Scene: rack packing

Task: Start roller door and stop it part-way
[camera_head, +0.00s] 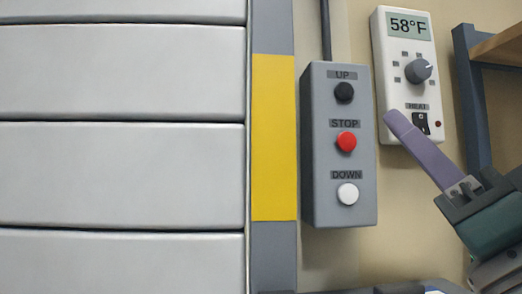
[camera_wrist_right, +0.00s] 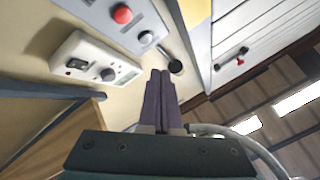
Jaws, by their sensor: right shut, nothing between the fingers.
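The roller door (camera_head: 120,175) has pale grey slats and fills the left of the head view. Its top and bottom edges are out of that view. The grey control box (camera_head: 311,150) is on the wall to its right, with a black UP button (camera_head: 344,92), a red STOP button (camera_head: 346,142) and a white DOWN button (camera_head: 348,194). My right gripper (camera_head: 391,117) is shut and empty, its purple fingers to the right of the box, over the lower part of the thermostat in the picture. The wrist view shows the closed fingers (camera_wrist_right: 160,76) apart from the red button (camera_wrist_right: 123,14). My left gripper is not in view.
A white thermostat (camera_head: 395,60) reading 58°F, with a knob and a HEAT switch, is right of the box. A dark shelf frame (camera_head: 469,95) stands at the right edge. A yellow strip (camera_head: 273,140) lies between door and box.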

